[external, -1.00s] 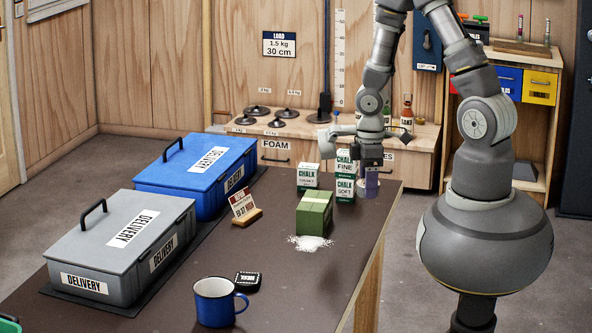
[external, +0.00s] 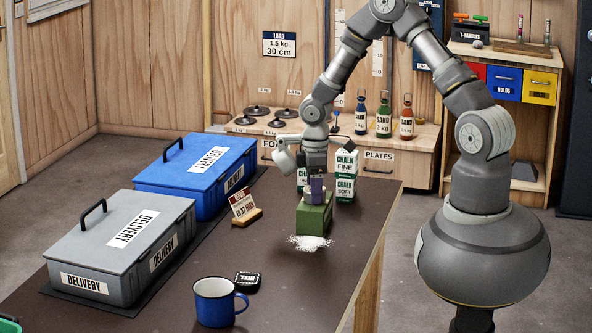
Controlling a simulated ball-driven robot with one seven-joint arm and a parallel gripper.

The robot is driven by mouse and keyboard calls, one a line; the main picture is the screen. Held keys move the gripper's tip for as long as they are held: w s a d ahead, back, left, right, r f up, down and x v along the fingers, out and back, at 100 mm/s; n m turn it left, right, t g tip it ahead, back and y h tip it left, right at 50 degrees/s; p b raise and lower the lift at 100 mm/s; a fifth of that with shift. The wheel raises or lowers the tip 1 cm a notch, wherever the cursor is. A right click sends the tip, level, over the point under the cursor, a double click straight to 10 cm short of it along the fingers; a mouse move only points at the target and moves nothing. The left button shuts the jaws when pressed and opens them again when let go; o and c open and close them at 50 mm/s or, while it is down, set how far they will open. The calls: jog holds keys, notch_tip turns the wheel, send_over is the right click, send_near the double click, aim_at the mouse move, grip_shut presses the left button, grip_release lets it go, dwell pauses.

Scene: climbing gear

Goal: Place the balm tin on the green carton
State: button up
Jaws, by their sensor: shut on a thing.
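The green carton (external: 314,222) stands on the dark table, beside a spill of white powder. My gripper (external: 314,197) points straight down directly over the carton's top, its purple fingers hiding part of that top. It is shut on the balm tin, which is mostly hidden between the fingers; only a small pale edge shows there. I cannot tell whether the tin touches the carton or hangs just above it.
White and green chalk boxes (external: 345,177) stand close behind the carton. A small sign (external: 244,207) is to its left. A blue mug (external: 214,302), a black block (external: 247,281), and grey (external: 120,250) and blue (external: 190,180) delivery boxes are further off. The table's right front is clear.

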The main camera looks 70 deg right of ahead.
jog(key=shift+r, duration=0.1)
jog(key=o, duration=1.1)
notch_tip(320, 180, up, 12)
jog(key=p, duration=0.4)
